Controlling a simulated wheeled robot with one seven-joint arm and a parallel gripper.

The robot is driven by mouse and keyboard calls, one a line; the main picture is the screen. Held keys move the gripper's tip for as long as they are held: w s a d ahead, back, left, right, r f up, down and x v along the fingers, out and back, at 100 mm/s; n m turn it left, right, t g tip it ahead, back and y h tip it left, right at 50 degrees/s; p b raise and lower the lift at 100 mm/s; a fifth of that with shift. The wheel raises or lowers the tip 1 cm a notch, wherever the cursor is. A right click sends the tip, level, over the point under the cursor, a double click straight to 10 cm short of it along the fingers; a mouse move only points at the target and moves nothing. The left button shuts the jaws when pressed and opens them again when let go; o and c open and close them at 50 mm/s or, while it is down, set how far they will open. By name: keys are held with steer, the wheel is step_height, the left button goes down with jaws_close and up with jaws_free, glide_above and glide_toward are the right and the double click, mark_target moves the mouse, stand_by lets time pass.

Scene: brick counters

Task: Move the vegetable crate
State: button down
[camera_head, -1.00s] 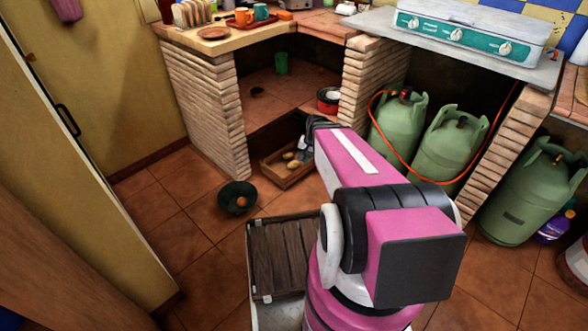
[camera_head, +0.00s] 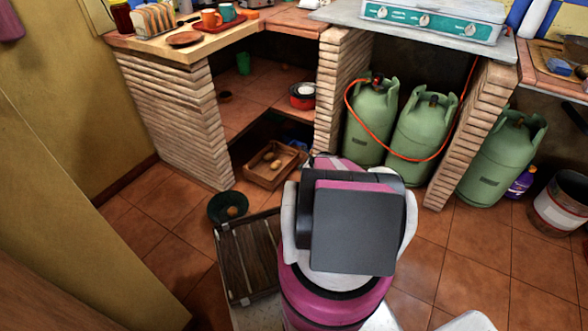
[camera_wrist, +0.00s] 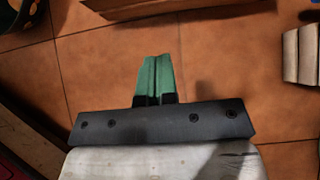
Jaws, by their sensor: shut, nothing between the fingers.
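The vegetable crate (camera_head: 262,179) is a brown wooden box on the tiled floor, at the opening below the brick counter. It holds a few potato-like vegetables (camera_head: 272,160). In the wrist view, a wooden strip at the top edge seems to be the crate's near side (camera_wrist: 180,9). My gripper (camera_wrist: 155,58) has green fingers pressed together with nothing between them. It points over bare floor, apart from the crate and on my side of it. In the head view my arm hides the gripper.
A dark green bowl (camera_head: 228,218) with a round brownish item stands on the floor left of the crate. A brick pillar (camera_head: 335,95) and green gas bottles (camera_head: 421,130) stand to the right. A dark slatted surface (camera_head: 247,258) lies left of my arm. Floor at left is clear.

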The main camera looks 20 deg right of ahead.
mark_target(283, 170)
steer(key=x, duration=0.3)
steer(key=r+x, duration=0.1)
steer(key=x, duration=0.3)
steer(key=w+a+x, duration=0.1)
steer(key=x, duration=0.2)
steer(key=shift+w+a, duration=0.1)
steer(key=shift+w, duration=0.15)
steer(key=shift+w+a, duration=0.4)
steer(key=shift+w, duration=0.1)
steer(key=w+a, duration=1.7)
steer(key=w, duration=0.4)
steer(key=shift+w, duration=0.25)
steer(key=shift+a, duration=0.2)
